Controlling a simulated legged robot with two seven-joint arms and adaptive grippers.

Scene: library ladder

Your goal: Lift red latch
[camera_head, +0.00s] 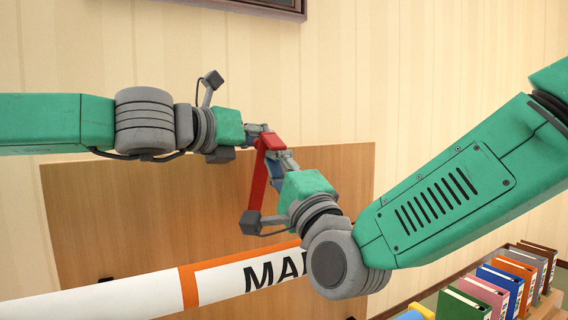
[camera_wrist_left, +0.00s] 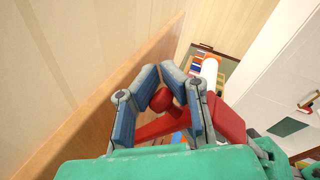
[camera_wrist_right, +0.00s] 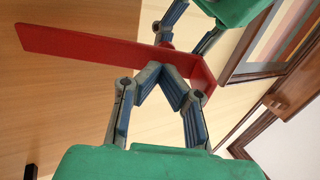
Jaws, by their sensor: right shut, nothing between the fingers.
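The red latch (camera_head: 258,172) is a long flat bar by the wooden panel, hanging down between my two grippers in the head view. It also shows in the right wrist view (camera_wrist_right: 90,47). In the head view both grippers' fingers are small and partly hidden.
A wooden panel (camera_head: 120,220) stands behind the latch. A white and orange tube with black lettering (camera_head: 140,293) runs across the lower part. Several coloured binders (camera_head: 495,290) stand at the lower right. A picture frame (camera_head: 265,6) hangs on the striped wall.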

